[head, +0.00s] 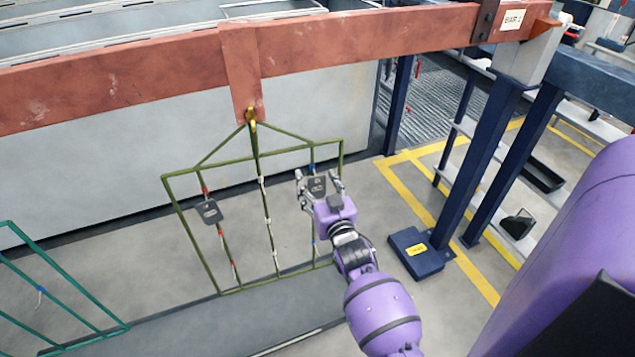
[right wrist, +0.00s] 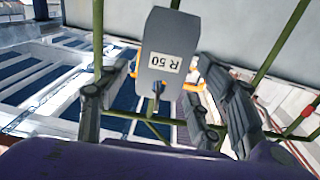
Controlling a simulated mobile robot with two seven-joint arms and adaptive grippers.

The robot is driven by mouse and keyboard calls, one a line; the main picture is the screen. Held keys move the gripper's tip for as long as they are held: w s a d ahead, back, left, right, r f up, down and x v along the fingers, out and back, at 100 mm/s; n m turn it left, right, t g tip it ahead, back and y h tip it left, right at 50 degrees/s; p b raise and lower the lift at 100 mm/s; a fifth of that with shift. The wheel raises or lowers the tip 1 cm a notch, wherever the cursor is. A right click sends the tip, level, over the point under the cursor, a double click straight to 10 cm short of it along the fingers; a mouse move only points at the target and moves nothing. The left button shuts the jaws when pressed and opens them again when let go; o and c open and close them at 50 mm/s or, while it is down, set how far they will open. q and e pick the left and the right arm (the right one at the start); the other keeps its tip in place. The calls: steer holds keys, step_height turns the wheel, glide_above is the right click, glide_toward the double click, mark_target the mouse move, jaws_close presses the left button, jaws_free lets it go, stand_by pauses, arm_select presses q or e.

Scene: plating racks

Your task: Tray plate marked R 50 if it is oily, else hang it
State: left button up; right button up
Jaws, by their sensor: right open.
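The grey plate marked R 50 (right wrist: 167,40) shows its white label in the right wrist view; the visible face looks plain grey, and I cannot tell whether it is oily. In the head view this plate (head: 317,185) is at the right side of the green hanging rack (head: 215,290), just below a blue clip. My right gripper (head: 318,178) is open, with its fingers on either side of the plate; I cannot tell whether they touch it. Another dark plate (head: 209,211) hangs at the rack's left side. My left gripper is out of view.
The rack hangs by a yellow hook (head: 252,115) from a red beam (head: 350,35). Another green frame (head: 60,300) stands at the left. A blue post base (head: 418,252) and shelves with dark trays (head: 543,176) are at the right. Yellow lines mark the floor.

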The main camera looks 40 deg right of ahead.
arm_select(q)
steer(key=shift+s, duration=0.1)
arm_select(e)
steer(key=shift+s+f, duration=0.1)
